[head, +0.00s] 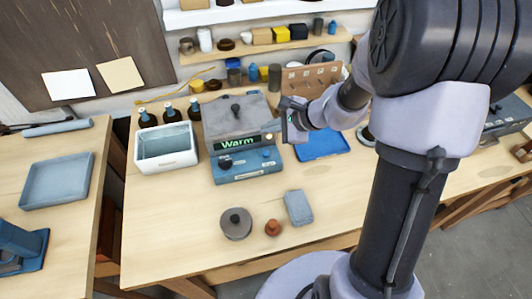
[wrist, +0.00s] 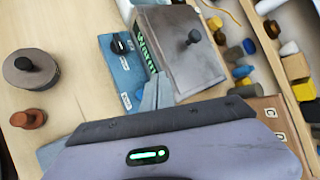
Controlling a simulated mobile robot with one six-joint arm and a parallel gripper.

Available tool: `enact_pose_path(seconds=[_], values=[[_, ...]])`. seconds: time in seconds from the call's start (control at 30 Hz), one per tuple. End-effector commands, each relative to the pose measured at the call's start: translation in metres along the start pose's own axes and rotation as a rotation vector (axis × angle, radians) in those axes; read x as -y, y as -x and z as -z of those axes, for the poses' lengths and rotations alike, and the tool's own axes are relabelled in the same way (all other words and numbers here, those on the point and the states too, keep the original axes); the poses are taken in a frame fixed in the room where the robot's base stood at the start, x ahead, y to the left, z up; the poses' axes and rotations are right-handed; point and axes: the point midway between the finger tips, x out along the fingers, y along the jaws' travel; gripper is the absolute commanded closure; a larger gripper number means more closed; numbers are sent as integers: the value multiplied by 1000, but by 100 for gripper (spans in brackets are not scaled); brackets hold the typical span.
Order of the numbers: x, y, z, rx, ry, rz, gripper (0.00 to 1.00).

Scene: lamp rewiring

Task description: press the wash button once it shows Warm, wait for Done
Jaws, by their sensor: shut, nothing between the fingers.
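The washer (head: 222,178) is a blue box with a grey lid and a black lid knob, standing at the back of the bench. Its display (head: 238,143) reads "Warm" in green; it also shows side-on in the wrist view (wrist: 145,46). The front panel has a black knob (head: 226,163) and a smaller blue control (head: 266,154), each above a label too small to read. Which is the wash button I cannot tell. My gripper (head: 274,126) is shut and empty at the washer's right side. In the wrist view its fingertips (wrist: 158,94) cover part of the panel's right end.
A white-blue basin (head: 166,160) stands left of the washer, with dark bottles behind. A blue tray (head: 322,146) lies right. A round grey lidded pot (head: 236,224), a brown knob (head: 273,228) and a blue-grey block (head: 298,207) lie in front. The bench's front left is clear.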

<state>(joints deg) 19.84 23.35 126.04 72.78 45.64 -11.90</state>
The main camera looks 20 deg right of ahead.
Motion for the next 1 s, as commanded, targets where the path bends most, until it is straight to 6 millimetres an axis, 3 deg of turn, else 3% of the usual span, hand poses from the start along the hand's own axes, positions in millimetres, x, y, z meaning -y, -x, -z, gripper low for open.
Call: enact_pose_path(seconds=[0.5,1.0], values=[[-38,-52,38,0,1,-1,100],[-38,-52,38,0,1,-1,100]])
